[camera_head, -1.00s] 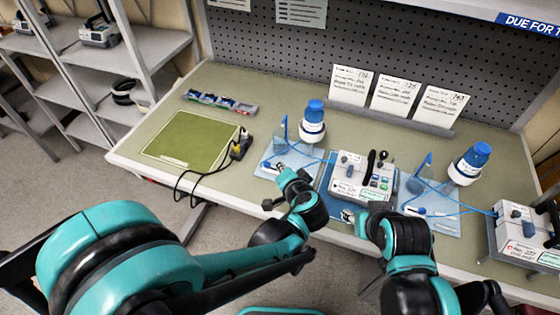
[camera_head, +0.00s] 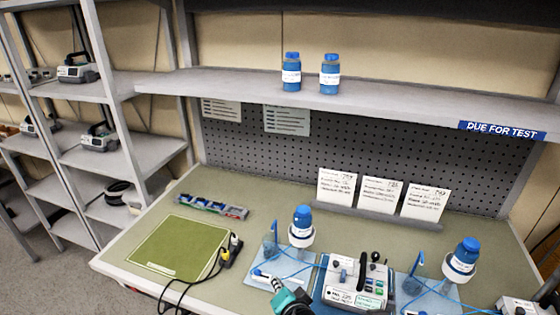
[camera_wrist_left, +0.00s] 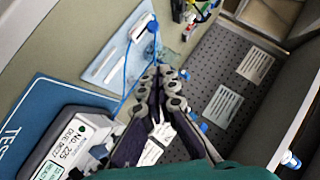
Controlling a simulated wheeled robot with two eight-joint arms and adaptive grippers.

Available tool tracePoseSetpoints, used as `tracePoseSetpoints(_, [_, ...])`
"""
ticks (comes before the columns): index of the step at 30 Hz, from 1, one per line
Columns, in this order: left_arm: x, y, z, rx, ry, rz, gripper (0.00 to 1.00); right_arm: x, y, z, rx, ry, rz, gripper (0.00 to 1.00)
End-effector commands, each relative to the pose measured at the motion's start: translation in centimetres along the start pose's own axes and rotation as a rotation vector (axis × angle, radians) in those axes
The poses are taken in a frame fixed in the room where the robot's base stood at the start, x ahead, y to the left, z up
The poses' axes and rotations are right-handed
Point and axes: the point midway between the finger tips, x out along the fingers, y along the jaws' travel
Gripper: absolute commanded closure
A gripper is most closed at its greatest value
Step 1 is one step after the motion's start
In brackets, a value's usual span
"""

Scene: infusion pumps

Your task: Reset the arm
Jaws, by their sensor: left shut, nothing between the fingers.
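My left gripper (camera_head: 277,287) shows at the bottom edge of the head view, at the front of the bench beside the left blue pad. Most of its arm is cut off by the frame. In the left wrist view its fingers (camera_wrist_left: 163,82) are together, with nothing between them. A white infusion pump (camera_head: 358,283) labelled No. 225 stands on a blue mat to the right of the gripper. The pump also shows in the left wrist view (camera_wrist_left: 62,145) at the lower left. My right gripper is out of sight.
Blue-capped bottles (camera_head: 302,226) (camera_head: 462,259) stand on pads with tubing. Three cards (camera_head: 380,194) stand at the back. Two bottles sit on the upper shelf (camera_head: 220,84).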

Motion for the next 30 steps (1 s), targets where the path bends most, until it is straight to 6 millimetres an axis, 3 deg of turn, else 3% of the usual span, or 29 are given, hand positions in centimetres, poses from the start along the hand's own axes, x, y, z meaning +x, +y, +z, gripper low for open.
tracePoseSetpoints(4, [0.5, -2.4, 2.5, -0.056, -0.070, 0.050, 1.00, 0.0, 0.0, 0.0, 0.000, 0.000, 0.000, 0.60])
tracePoseSetpoints(8, [0.2, -5.5, 6.9, -0.171, -0.172, 0.143, 1.00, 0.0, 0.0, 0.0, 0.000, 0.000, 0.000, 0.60])
tracePoseSetpoints(15, [-3.0, -9.1, 14.0, -0.461, -0.279, 0.310, 1.00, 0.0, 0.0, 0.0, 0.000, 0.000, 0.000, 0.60])
tracePoseSetpoints(21, [-5.6, -10.1, 16.6, -0.659, -0.281, 0.379, 1.00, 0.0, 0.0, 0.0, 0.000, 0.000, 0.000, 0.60])
tracePoseSetpoints(30, [-6.5, -10.3, 17.1, -0.730, -0.270, 0.400, 1.00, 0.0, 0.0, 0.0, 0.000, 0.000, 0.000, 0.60])
